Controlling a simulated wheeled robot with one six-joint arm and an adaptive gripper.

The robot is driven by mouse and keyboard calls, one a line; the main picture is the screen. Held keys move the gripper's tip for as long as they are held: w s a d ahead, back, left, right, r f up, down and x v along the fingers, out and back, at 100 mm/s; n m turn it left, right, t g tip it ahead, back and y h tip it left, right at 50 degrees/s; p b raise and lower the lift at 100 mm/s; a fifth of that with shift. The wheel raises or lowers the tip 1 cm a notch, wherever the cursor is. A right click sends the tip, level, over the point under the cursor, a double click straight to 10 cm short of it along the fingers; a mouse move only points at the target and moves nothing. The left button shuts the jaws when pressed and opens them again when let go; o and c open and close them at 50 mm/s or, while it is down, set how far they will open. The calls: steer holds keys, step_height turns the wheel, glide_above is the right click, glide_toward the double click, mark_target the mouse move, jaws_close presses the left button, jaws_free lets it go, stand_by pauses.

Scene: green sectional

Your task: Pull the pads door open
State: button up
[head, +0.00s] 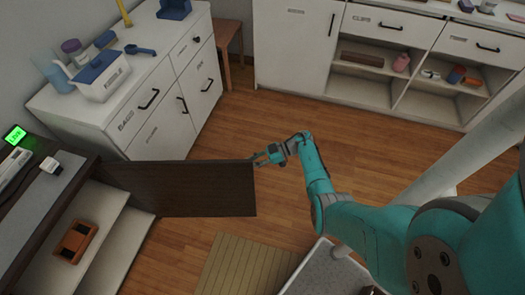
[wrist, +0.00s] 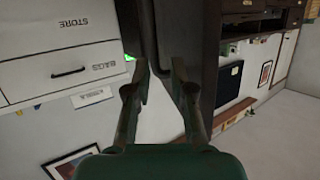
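A dark brown door (head: 190,188) stands swung out from the dark cabinet (head: 60,185) at the left in the head view, and the cabinet's inside shows. No pads label is readable on it. My gripper (head: 259,160) is at the door's free upper corner, on the far side of the room floor from my base. In the wrist view my gripper (wrist: 158,70) has its two fingers apart, with pale background showing between them. A dark panel (wrist: 195,40), seemingly the door, rises right by the fingertips. I cannot tell whether they touch it.
A white drawer unit (head: 165,85) stands behind the door, and white cabinets (head: 295,45) line the back. A mat (head: 245,268) and a grey-topped piece (head: 325,275) are near the front. Wooden floor (head: 270,120) is clear around my gripper.

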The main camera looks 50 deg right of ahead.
steer(key=d, duration=0.6)
steer(key=shift+w+d, duration=0.25)
steer(key=shift+d, duration=0.15)
stand_by(0.3)
stand_by(0.6)
